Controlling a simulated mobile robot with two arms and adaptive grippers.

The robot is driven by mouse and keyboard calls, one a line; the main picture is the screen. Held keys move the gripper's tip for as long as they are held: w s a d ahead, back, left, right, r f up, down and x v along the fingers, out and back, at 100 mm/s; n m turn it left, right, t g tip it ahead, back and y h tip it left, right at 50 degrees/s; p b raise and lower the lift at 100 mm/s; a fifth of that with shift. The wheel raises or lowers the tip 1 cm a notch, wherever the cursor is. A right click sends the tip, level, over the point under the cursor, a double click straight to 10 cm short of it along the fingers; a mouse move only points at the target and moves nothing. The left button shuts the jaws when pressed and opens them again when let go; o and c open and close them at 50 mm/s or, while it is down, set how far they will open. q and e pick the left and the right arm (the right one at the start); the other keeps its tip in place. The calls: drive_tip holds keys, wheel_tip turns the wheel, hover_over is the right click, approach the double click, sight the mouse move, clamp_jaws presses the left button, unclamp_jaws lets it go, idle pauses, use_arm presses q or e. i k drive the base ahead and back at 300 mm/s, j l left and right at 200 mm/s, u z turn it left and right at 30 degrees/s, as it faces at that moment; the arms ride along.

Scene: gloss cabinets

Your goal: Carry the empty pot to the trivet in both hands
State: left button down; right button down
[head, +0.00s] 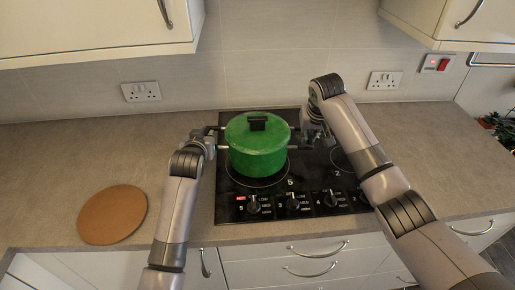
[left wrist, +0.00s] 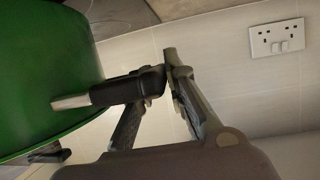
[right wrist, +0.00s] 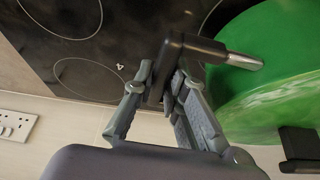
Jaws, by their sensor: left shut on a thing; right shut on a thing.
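The green pot (head: 258,155) has its green lid with a black knob (head: 257,123) on and is at the left part of the black hob. Whether its base touches the hob I cannot tell. My left gripper (head: 215,140) is shut on the pot's left black handle, seen close in the left wrist view (left wrist: 135,86). My right gripper (head: 305,135) is shut on the right black handle, which shows in the right wrist view (right wrist: 175,65). The trivet (head: 113,214), a round brown disc, lies bare on the counter at the left. The pot's inside is hidden.
The hob (head: 232,205) has several knobs (head: 293,203) along its front and a small red light at its front left. The counter (head: 70,160) between pot and trivet is clear apart from my left arm. Wall cabinets (head: 95,25) hang above at left and right.

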sight(112, 211)
drive_tip(key=k+j+u, duration=0.2)
drive_tip(key=u, duration=0.25)
drive_tip(key=k+j+u, duration=0.15)
drive_tip(key=j+u, duration=0.15)
drive_tip(key=u, duration=0.2)
